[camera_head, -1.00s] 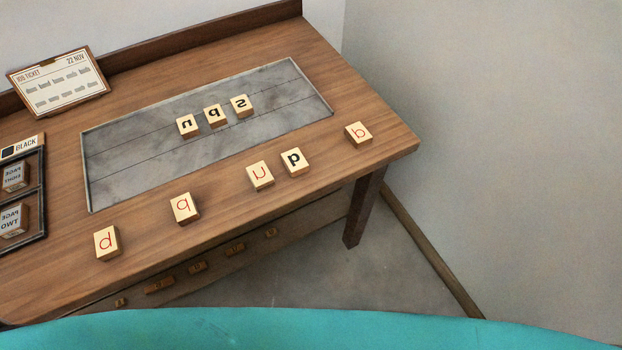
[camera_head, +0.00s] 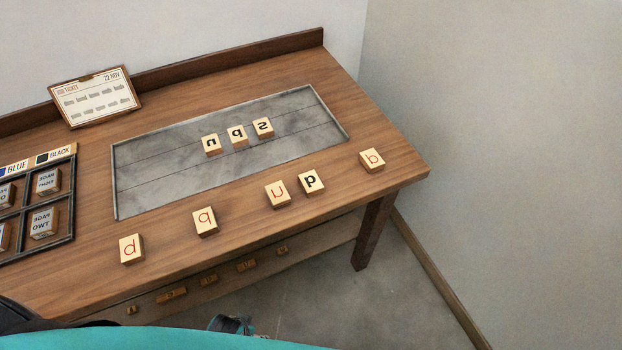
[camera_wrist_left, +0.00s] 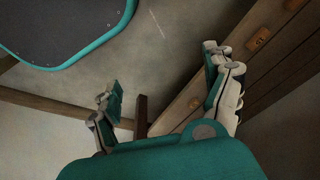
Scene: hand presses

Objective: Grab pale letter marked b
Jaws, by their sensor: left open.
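A pale wooden block with a red letter that looks like b (camera_head: 372,159) lies near the table's right end. Other pale blocks lie along the front edge: one like a red d (camera_head: 131,248), one like a red q (camera_head: 205,221), one like a red u (camera_head: 278,194) and one like a black p (camera_head: 311,182). My left gripper (camera_wrist_left: 162,78) is open and empty in the left wrist view, below the tabletop over the floor. In the head view only a small dark part, probably of it, shows at the bottom edge. My right gripper is not in view.
The wooden table (camera_head: 330,220) has a grey inset slab (camera_head: 165,170) with several blocks on it. A ticket card (camera_head: 97,97) and a dark compartment tray (camera_head: 68,225) stand at left. A lower shelf holds several small blocks (camera_head: 246,265). Bare floor lies in front.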

